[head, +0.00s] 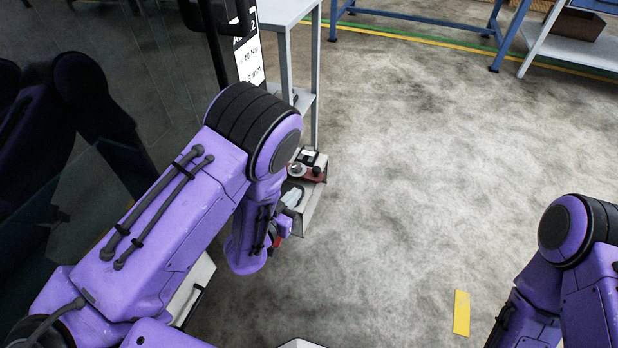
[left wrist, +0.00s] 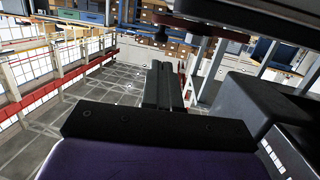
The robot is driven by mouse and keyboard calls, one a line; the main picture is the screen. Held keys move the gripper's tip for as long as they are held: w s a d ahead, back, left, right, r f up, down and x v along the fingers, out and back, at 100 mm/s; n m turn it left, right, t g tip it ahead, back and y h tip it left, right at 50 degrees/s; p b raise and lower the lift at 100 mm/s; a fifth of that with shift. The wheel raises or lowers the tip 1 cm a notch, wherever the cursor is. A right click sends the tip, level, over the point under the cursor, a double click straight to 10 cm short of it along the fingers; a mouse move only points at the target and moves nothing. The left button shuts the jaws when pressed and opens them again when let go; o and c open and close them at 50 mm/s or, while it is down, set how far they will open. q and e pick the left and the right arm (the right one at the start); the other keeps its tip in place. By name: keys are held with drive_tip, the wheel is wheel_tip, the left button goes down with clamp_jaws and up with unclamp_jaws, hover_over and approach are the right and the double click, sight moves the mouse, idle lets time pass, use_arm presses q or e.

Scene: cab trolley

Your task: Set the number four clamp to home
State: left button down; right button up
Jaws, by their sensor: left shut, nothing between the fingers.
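My left gripper (left wrist: 163,75) is shut and empty; its two dark fingers lie side by side in the left wrist view. In the head view the left gripper (head: 284,227) is mostly hidden by my own forearm and wrist, beside a small grey stand. On that stand sits a red and dark fixture (head: 308,165) with a round light knob (head: 296,170). I cannot read any number on it or tell whether it is the number four clamp. A dark round knob (left wrist: 161,36) shows beyond the fingers in the left wrist view. My right gripper is out of view.
A grey shelf unit (head: 288,14) and a dark glossy panel (head: 110,60) with a white label (head: 250,62) stand at the left. A yellow strip (head: 461,313) lies on the floor. The floor in the middle is clear; blue-framed benches stand at the back.

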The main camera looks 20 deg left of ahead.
sight(314, 172)
use_arm(q)
drive_tip(key=b+x, duration=0.1)
drive_tip(key=x, duration=0.8)
drive_tip(key=shift+a, duration=0.1)
